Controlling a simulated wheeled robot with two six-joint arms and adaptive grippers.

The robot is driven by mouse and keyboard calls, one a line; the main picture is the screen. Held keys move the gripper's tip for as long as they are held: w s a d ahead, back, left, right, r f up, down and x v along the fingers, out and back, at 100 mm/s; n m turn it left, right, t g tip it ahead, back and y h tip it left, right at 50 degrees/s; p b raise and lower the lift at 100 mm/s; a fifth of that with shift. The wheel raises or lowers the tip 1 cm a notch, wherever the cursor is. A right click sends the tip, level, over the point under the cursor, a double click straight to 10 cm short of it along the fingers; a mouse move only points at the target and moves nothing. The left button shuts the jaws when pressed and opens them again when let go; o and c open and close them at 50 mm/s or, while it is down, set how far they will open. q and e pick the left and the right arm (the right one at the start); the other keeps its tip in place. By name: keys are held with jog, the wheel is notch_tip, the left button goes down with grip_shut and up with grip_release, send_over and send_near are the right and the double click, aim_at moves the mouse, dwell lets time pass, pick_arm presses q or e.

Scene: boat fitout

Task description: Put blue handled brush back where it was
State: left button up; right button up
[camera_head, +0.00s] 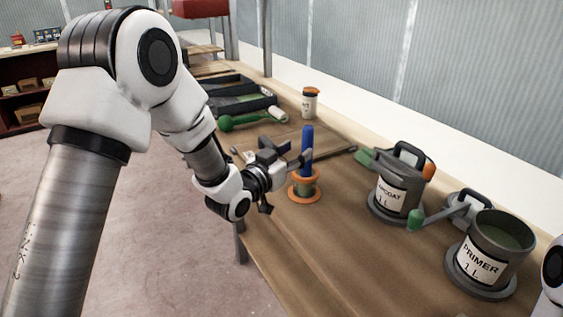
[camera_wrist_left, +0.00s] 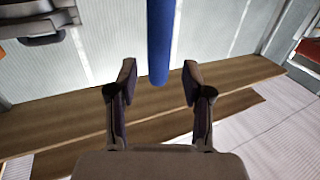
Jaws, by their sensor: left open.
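The blue handled brush (camera_head: 307,146) stands upright in a small green holder with an orange rim and base (camera_head: 304,193) on the wooden bench; its bristles are hidden. My left gripper (camera_head: 284,176) is open beside the brush, on its left in the head view. In the left wrist view the blue handle (camera_wrist_left: 160,40) shows centrally, ahead of and between the two open fingertips (camera_wrist_left: 157,78). I cannot tell whether either finger touches it. My right gripper is not in view.
To the right on the bench (camera_head: 345,250) stand a grey topcoat can (camera_head: 392,195) and a primer can (camera_head: 484,262), with brush-like tools near them. Behind are a small orange-lidded jar (camera_head: 310,103), a green-handled roller (camera_head: 240,122) and dark trays (camera_head: 238,88).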

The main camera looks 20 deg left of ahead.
pick_arm(q)
jog(key=v, duration=0.7)
